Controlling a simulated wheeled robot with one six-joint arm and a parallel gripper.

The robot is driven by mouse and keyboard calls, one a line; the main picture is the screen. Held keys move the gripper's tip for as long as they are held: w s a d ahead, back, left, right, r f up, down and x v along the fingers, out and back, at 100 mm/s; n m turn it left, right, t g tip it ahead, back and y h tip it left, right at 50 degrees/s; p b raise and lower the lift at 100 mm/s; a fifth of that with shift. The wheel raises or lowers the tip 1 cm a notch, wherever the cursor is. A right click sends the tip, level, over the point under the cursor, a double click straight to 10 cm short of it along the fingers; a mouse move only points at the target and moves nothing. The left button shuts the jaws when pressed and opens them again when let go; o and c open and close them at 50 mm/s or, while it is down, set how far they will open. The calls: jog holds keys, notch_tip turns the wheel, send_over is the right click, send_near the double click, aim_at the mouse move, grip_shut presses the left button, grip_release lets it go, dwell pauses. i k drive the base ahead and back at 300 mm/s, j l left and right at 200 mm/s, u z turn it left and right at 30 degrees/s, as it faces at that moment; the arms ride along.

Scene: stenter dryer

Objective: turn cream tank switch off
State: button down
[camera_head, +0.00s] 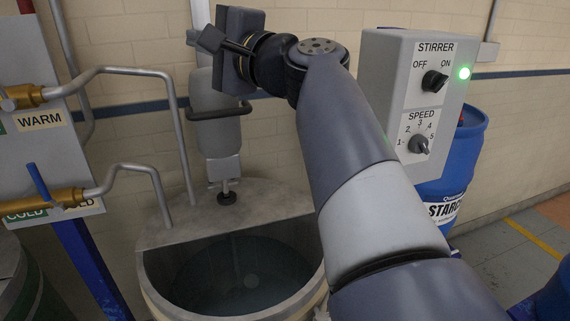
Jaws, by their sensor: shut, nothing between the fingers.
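A light grey control box (385,85) stands at the upper right, labelled STIRRER and SPEED. Its black stirrer switch (434,81) sits below the words OFF and ON and seems to be turned toward ON. A green lamp (464,73) glows on the box's right side. Below the switch is a speed knob (418,144) with a numbered dial. My gripper (197,38) is shut and empty at the upper left, well left of the box and apart from the switch. It appears in front of the stirrer's upright column. My arm crosses the middle of the view.
An open metal tank (163,239) with dark liquid stands below, with a stirrer motor (218,135) over it. WARM and COLD pipes with brass valves (62,199) are at left. A blue STARCH drum (472,150) stands behind the box. The floor at right is partly clear.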

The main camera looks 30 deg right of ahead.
aim_at(433, 81)
jog(key=z, duration=1)
jog(key=u, duration=1.75)
jog(key=z, duration=1.6)
